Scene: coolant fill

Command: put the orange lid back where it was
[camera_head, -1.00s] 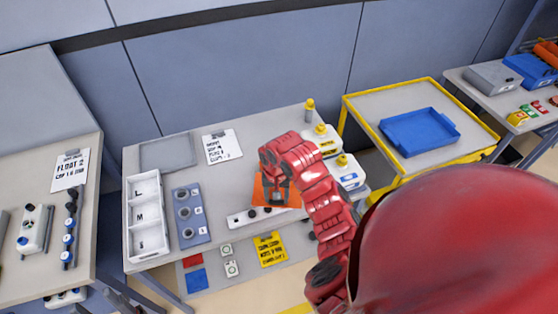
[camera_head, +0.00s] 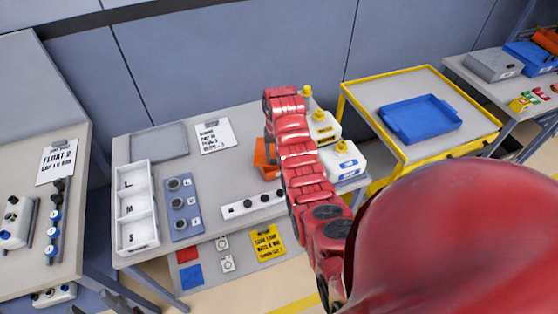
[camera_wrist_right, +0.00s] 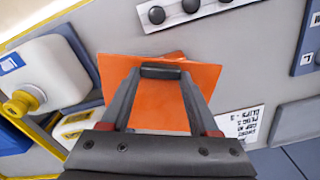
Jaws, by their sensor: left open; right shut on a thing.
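The orange lid (camera_wrist_right: 150,95) is a flat orange plate with a dark grip, and it fills the middle of the right wrist view. My right gripper (camera_wrist_right: 165,72) is shut on that grip. A second orange edge shows at an angle beside the lid; I cannot tell whether it belongs to another part. In the head view only the left part of the orange (camera_head: 263,160) shows, behind the white strip, because my red right arm hides the rest and the right gripper. My left gripper (camera_head: 118,302) shows dark at the bottom left edge, open, away from the lid.
A white strip with black knobs (camera_head: 252,204) lies in front of the lid. White jugs with yellow caps (camera_head: 342,160) stand to the right. A grey tray (camera_head: 158,142), a white L-M-S tray (camera_head: 135,207) and a blue-grey block (camera_head: 183,206) are left. Some tabletop left of the lid is clear.

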